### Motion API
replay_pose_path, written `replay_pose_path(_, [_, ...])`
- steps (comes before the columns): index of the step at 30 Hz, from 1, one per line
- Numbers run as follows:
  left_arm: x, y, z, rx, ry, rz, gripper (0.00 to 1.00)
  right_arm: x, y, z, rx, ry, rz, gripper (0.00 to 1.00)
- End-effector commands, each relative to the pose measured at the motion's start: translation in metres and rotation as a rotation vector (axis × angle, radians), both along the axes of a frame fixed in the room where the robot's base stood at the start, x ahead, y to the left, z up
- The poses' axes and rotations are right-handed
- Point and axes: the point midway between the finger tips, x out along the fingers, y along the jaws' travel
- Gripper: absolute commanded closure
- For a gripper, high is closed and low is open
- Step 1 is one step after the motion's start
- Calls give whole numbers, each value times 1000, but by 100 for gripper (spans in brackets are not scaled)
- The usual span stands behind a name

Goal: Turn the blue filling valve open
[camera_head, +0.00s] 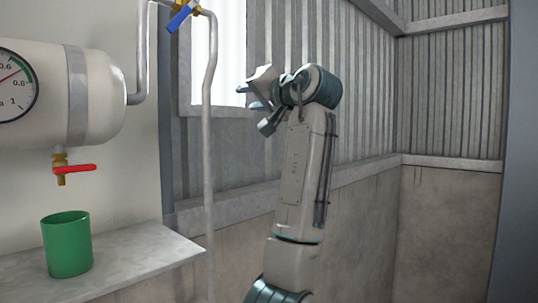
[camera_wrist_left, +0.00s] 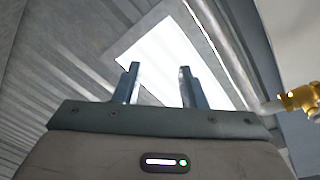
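The blue valve handle (camera_head: 183,16) sits on a brass body at the top of the head view, on a grey pipe, tilted from lower left to upper right. My left gripper (camera_head: 256,106) is to the right of it and lower in the picture, apart from it. In the left wrist view the two fingers (camera_wrist_left: 159,84) are spread with nothing between them. A brass fitting (camera_wrist_left: 300,98) shows at that view's right edge; its handle is not visible there. My right gripper is in neither view.
A cream tank (camera_head: 97,95) with a pressure gauge (camera_head: 14,86) is at left. Below it are a red-handled valve (camera_head: 75,169) and a green cup (camera_head: 67,244) on a grey shelf (camera_head: 150,256). A vertical pipe (camera_head: 208,150) stands between the tank and my left arm.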

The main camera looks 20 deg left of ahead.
Motion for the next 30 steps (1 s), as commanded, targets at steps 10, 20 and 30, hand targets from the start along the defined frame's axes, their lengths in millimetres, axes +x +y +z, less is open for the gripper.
replay_pose_path(10, [46, -1, -56, 20, 69, -56, 63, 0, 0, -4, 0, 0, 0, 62])
replay_pose_path(20, [82, -2, -107, 31, 125, -106, 63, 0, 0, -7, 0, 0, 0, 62])
replay_pose_path(30, [98, -4, -132, 35, 150, -132, 63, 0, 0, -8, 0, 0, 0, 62])
